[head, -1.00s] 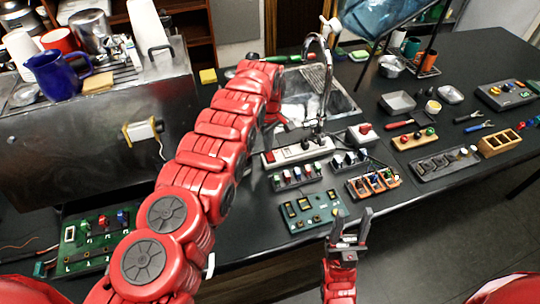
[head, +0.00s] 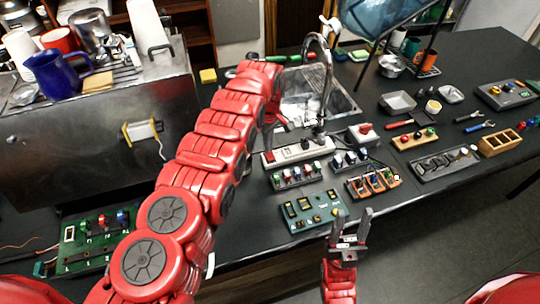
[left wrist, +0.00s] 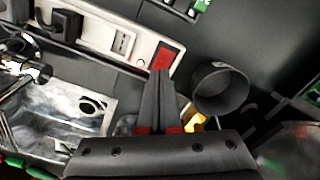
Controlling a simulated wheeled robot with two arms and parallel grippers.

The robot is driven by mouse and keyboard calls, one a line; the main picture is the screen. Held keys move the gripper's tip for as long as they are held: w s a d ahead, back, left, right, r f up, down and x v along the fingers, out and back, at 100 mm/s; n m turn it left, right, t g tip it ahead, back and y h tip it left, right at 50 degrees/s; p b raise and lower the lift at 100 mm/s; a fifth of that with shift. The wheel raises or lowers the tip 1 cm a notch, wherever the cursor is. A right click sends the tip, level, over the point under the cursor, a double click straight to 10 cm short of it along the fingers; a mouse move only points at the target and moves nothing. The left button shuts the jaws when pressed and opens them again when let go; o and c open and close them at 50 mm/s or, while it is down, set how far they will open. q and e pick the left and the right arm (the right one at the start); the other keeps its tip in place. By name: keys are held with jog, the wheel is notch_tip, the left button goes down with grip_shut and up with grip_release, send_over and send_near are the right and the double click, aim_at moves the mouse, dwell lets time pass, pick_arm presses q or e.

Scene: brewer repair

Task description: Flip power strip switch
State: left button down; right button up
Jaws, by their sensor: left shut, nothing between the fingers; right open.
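The white power strip (head: 312,150) lies on the black counter in front of the sink, with black plugs in it. Its red rocker switch (head: 269,156) is at its left end. In the left wrist view the strip (left wrist: 97,32) runs diagonally, and the red switch (left wrist: 163,57) lies just beyond my left fingertips. My left gripper (left wrist: 158,76) is shut and empty, pointing at the switch end. I cannot tell whether it touches the switch. A small light shows beside the switch. My right gripper (head: 350,222) is open and empty near the counter's front edge, away from the strip.
A dark round cup (left wrist: 221,90) stands close beside my left fingers. The sink (head: 338,102) and its tall faucet (head: 328,70) are behind the strip. Component racks and a green circuit board (head: 312,210) lie in front. The steel brewer (head: 80,145) stands at left.

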pick_arm(q)
jog(key=shift+f+b, duration=0.6)
jog(key=shift+f, duration=0.25)
jog(key=shift+r, duration=0.15)
jog(key=shift+r+p, duration=1.05)
jog(key=shift+r, duration=0.25)
notch_tip(320, 180, up, 2)
jog(key=shift+r+p, duration=0.1)
jog(key=shift+p, duration=0.25)
jog(key=shift+r, duration=1)
